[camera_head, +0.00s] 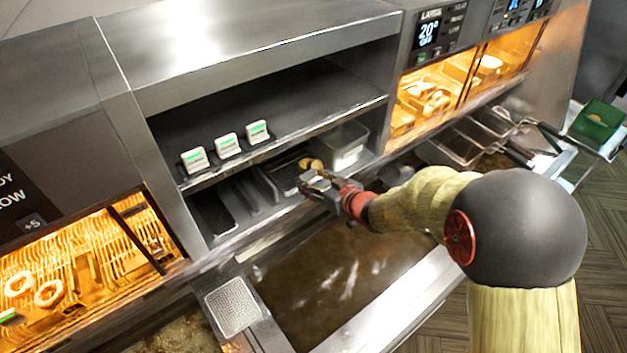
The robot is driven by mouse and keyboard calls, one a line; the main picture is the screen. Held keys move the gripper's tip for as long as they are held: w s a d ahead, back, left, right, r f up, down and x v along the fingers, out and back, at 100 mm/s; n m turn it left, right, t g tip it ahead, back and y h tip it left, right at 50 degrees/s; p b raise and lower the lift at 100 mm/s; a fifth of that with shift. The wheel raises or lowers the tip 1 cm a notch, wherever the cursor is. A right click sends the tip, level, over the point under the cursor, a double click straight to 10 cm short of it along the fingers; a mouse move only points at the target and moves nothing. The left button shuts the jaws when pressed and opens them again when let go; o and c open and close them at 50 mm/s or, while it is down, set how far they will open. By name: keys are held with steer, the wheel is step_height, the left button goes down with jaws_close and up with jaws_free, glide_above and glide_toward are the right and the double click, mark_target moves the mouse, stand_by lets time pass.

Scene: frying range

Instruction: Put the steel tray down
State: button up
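A small golden-brown piece (312,163) shows right behind the fingertips, at the tray's left side. The fingers are small and partly hidden by the wrist. I cannot tell whether they touch or grip the tray.
Three white boxes with green labels (227,145) stand on the shelf above. Dark slots (212,212) line the lower bay at left. The oil vat (340,270) lies below my arm. Lit food cabinets (430,95) flank the bay. Fryer baskets (455,145) and a green container (597,120) are at right.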

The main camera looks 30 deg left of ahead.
steer(key=shift+o, duration=1.3)
steer(key=shift+r, duration=0.1)
steer(key=shift+d+r, duration=0.1)
steer(key=shift+r, duration=0.05)
steer(key=v, duration=1.1)
steer(key=shift+s+d+b, duration=0.2)
steer(key=shift+d+b, duration=0.1)
steer(key=shift+r, duration=0.15)
